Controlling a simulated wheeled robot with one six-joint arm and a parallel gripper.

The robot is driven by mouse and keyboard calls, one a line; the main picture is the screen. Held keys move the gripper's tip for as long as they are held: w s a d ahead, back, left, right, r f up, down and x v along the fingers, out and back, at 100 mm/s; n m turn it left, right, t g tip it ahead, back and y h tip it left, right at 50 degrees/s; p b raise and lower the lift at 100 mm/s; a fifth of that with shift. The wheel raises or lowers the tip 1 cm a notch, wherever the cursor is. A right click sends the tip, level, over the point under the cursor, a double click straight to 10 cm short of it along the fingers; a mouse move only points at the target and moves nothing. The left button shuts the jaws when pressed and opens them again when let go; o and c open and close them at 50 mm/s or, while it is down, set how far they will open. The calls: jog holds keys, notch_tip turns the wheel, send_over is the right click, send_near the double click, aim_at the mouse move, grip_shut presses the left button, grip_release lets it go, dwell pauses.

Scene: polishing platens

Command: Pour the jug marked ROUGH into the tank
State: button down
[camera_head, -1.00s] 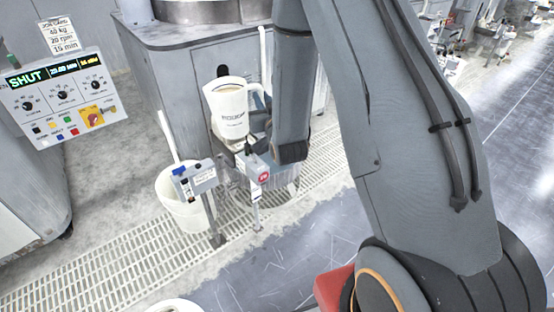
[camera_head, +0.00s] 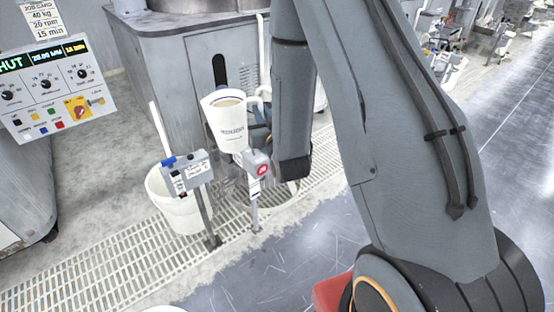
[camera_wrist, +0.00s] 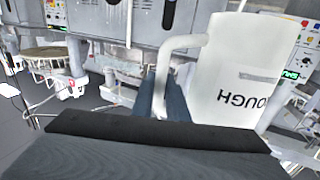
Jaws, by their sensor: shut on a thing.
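The white jug (camera_head: 230,124) hangs near the middle of the head view, close to upright, with grey-white liquid showing at its open top. In the wrist view the jug (camera_wrist: 238,75) shows "OUGH" upside down, with the rest of the word cut off. My gripper (camera_wrist: 166,92) is shut on the jug's handle (camera_wrist: 184,45). In the head view my forearm partly hides the gripper. A round grey vessel (camera_head: 285,190) stands low behind the posts, mostly hidden; I cannot tell if it is the tank.
A white bucket (camera_head: 178,212) stands on the floor grating (camera_head: 110,262). A post with a grey box (camera_head: 188,174) and one with a red button (camera_head: 262,169) stand close to the jug. A grey cabinet (camera_head: 170,75) is behind. A control panel (camera_head: 52,92) reads "HUT", cut off.

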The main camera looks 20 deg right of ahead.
notch_tip(320, 180, down, 29)
jog(key=b, duration=2.9)
notch_tip(320, 180, up, 10)
jog(key=s+p, duration=0.3)
jog(key=p, duration=0.7)
jog(key=s+d+f+m+g+h, duration=0.1)
jog(key=d+f+m+g+h, duration=0.2)
jog(key=d+f, duration=0.9)
jog(key=s+d+f+m+g+h, duration=0.1)
jog(key=d+f+m+g+h, duration=0.3)
jog(key=d, duration=1.6)
notch_tip(320, 180, down, 8)
jog(key=m+h, duration=0.4)
jog(key=h, duration=0.3)
jog(key=shift+s+d+g+h, duration=0.2)
jog(key=shift+g+h, duration=0.1)
jog(key=shift+h, duration=0.1)
